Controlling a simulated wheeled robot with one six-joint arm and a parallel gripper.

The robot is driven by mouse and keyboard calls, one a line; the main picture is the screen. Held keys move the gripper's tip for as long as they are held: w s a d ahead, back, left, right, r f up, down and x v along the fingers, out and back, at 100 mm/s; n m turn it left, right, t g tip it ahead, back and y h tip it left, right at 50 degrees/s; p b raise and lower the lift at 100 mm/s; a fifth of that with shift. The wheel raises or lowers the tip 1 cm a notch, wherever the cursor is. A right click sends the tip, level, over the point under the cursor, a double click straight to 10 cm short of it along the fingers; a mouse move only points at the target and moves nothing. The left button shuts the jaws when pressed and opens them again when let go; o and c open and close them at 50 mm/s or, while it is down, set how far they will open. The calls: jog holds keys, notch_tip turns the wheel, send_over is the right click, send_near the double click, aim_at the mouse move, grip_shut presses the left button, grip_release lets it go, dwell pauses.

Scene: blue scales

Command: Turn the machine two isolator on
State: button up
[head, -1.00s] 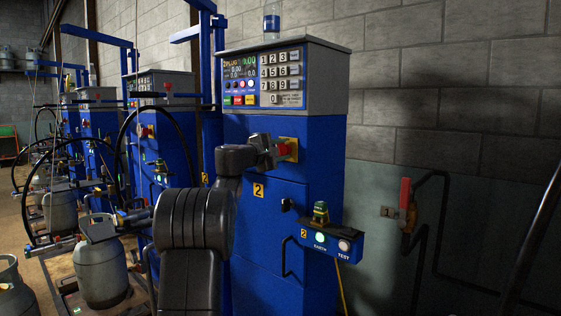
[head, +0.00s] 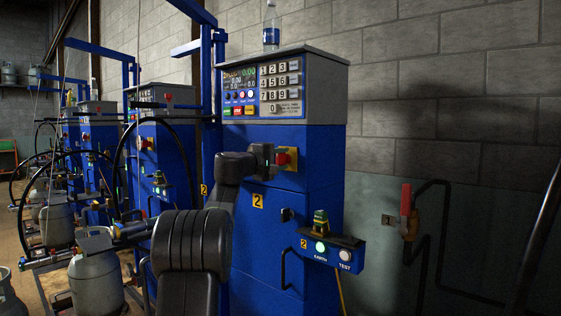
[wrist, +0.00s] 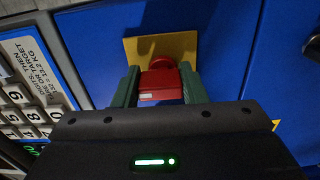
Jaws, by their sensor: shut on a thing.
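The machine two isolator is a red knob (head: 282,158) on a yellow plate (head: 293,154), on the blue front of the machine marked 2. In the wrist view the red knob (wrist: 160,84) sits between two green fingers, in front of the yellow plate (wrist: 182,50). My gripper (head: 272,158) is shut on the knob from the left in the head view. The fingers hide the sides of the knob, and its on or off marking cannot be read.
A grey keypad and display box (head: 285,85) tops the cabinet. Below the isolator are a black handle (head: 287,215) and a small shelf (head: 333,248) with lit buttons. A red-handled valve (head: 407,200) and pipes are on the right wall. Gas cylinders (head: 97,280) stand left.

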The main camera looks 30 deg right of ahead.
jog(key=shift+f, duration=0.1)
jog(key=o, duration=1)
jog(key=b+v, duration=0.1)
jog(key=v, duration=1.2)
jog(key=shift+s+a, duration=0.2)
jog(key=shift+a, duration=0.15)
jog(key=p+x, duration=0.1)
jog(key=x, duration=1.3)
